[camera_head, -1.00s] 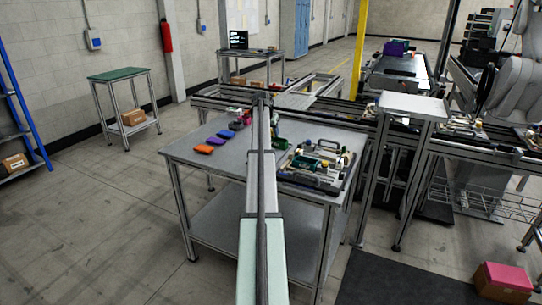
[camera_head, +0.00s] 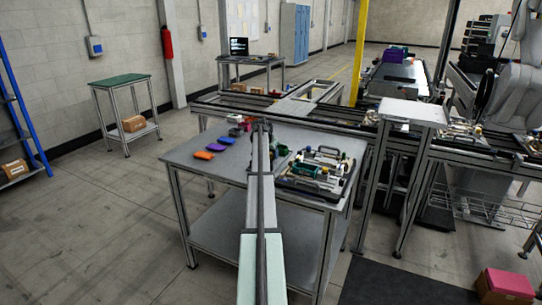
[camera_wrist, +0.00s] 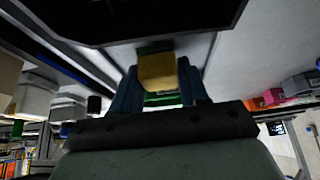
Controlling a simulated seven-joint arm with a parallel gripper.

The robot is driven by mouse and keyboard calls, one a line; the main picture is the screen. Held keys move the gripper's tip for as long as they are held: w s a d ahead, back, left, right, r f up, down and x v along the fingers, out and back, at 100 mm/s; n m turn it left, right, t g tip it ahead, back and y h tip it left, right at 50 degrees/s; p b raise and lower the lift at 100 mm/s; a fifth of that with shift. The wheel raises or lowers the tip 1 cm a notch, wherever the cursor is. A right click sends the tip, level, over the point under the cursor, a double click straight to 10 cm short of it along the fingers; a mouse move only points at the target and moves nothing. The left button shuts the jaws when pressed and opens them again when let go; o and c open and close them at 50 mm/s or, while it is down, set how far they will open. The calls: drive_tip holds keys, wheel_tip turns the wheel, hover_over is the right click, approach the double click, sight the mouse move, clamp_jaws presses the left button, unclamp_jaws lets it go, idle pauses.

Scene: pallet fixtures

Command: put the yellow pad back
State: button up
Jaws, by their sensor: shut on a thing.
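The yellow pad (camera_wrist: 157,72) is a small yellow block in the wrist view. It sits between the two dark blue fingers of my gripper (camera_wrist: 158,88), which is shut on it. In the head view my gripper (camera_head: 281,151) is over the grey table, just left of the dark fixture pallet (camera_head: 290,184), partly hidden behind my arm. The pad cannot be made out there. The pallet carries several green, yellow and metal parts. In the wrist view a large dark shape fills the top, close beyond the pad. I cannot tell the gap between pad and pallet.
A conveyor frame runs behind the table. The table's front left is clear.

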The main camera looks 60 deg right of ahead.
drive_tip(key=shift+f, duration=0.3)
drive_tip(key=shift+f, duration=0.1)
drive_tip(key=o, duration=0.9)
drive_tip(key=shift+o, duration=0.2)
drive_tip(key=v, duration=1.2)
